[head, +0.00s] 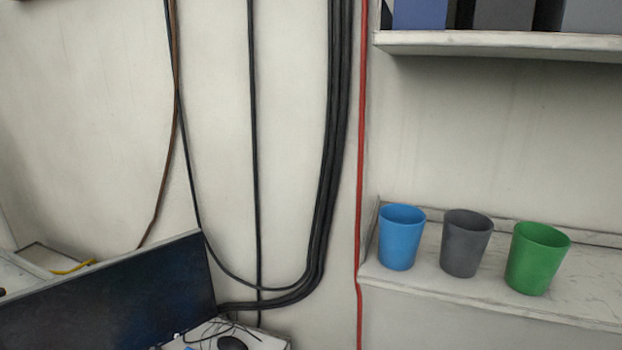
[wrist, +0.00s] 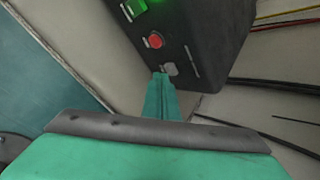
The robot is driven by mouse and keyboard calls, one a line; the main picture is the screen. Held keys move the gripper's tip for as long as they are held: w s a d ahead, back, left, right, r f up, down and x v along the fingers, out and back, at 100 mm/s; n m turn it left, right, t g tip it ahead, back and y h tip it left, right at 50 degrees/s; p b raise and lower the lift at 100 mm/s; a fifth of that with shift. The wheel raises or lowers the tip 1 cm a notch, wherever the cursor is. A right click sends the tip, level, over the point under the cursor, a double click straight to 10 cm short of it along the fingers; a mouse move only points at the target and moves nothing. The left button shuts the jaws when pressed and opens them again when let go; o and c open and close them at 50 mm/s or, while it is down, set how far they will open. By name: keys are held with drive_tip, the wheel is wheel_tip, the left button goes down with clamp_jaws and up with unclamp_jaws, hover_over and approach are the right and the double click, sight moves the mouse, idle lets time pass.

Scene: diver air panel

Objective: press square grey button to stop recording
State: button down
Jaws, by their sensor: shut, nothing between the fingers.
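In the wrist view a dark panel box (wrist: 205,35) carries a column of buttons. The grey button (wrist: 170,69) is the lowest, below a round red button (wrist: 155,41) and a lit green button (wrist: 136,7). My gripper (wrist: 161,78) has its teal fingers closed together, with nothing between them. The fingertips are at the grey button's lower left edge in the picture and partly cover it. I cannot tell whether they touch it or stand just in front. Neither the panel box nor my gripper shows in the head view.
Yellow and red wires (wrist: 290,17) and black cables run beside the box. In the head view a dark monitor (head: 110,300) stands at lower left and thick black cables (head: 333,150) hang on the wall. A shelf (head: 440,288) at right holds blue, grey and green cups.

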drive_tip(key=shift+d, duration=0.15)
drive_tip(key=s+d, duration=0.2)
drive_tip(key=d, duration=0.3)
drive_tip(key=shift+d, duration=0.3)
idle(0.4)
drive_tip(key=shift+s, duration=0.15)
